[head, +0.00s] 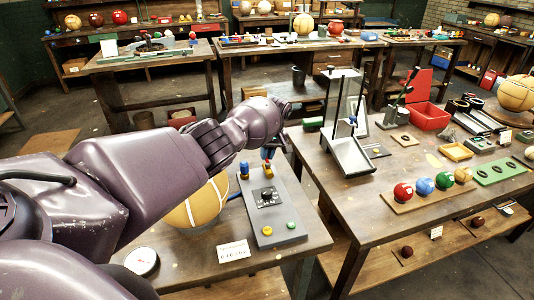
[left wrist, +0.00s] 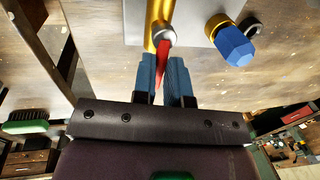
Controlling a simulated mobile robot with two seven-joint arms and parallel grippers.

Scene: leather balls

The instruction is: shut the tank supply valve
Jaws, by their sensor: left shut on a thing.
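A grey panel (head: 289,212) on the near table carries small brass fittings at its far end. In the left wrist view a red lever (left wrist: 162,60) sits on a brass pipe (left wrist: 157,22) by a round metal hub. The lever runs along the pipe's line in that view. My left gripper (left wrist: 168,78) is shut on the red lever, which lies between its blue finger pads. In the head view the gripper (head: 270,152) is at the panel's far end, with its jaws small and partly hidden. A blue knob (left wrist: 232,45) on another brass fitting is beside it, apart from the fingers.
The panel also has a black dial (head: 266,196), a yellow button (head: 267,231) and a green button (head: 291,225). A tan ball (head: 200,205) lies under my left arm. A gauge (head: 142,261) and a white card (head: 233,251) are nearby. A workbench with colored balls stands right.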

